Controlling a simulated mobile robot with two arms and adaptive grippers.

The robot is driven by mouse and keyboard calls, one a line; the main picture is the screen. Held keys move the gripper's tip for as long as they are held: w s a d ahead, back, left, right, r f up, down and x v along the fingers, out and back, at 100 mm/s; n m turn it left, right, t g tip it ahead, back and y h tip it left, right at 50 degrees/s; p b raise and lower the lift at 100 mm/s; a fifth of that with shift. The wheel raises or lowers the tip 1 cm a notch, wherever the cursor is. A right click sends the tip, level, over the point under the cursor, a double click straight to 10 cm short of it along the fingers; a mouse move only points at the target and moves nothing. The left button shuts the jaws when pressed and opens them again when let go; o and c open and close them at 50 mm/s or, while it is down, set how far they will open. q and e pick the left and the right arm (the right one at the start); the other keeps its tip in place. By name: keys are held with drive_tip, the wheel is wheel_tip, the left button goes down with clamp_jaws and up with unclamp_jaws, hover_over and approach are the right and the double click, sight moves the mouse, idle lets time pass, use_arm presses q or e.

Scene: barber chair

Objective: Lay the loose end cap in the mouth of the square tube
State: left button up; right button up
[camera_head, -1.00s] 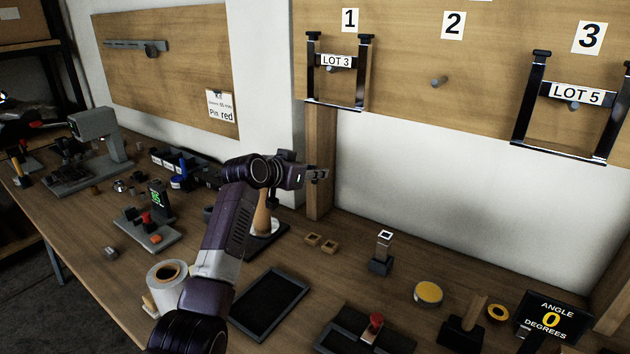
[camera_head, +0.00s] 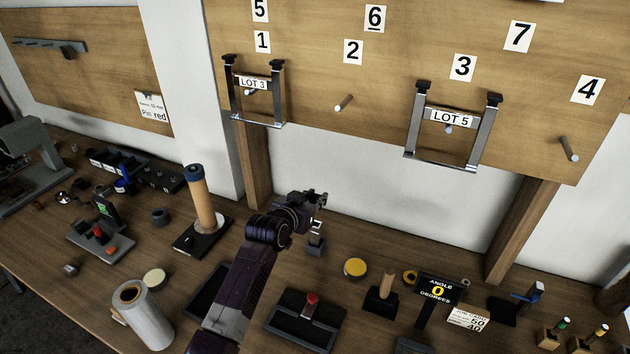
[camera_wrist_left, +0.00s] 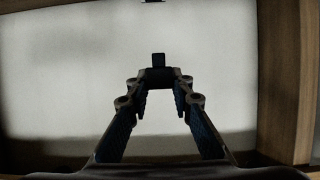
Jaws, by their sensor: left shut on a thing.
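In the left wrist view, my left gripper is shut on a small dark piece with a narrow stub, apparently the end cap (camera_wrist_left: 158,75), held between the fingertips. In the head view the cap is too small to make out. My right gripper is not in view.
A wooden roller on a stand (camera_head: 201,203) is left of my arm. Framed lot holders (camera_head: 448,125) hang on the wall panel.

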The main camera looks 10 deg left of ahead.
use_arm(q)
drive_tip(key=shift+s+d+f, duration=0.1)
drive_tip(key=shift+d, duration=0.1)
drive_tip(key=shift+a+f+b, duration=0.1)
drive_tip(key=shift+f+b, duration=0.8)
drive_tip(key=shift+b, duration=0.05)
wheel_tip(320, 180, down, 4)
drive_tip(key=b, duration=0.4)
drive_tip(key=shift+f, duration=0.4)
drive_tip(key=o, duration=1)
drive_tip(key=v, duration=1.2)
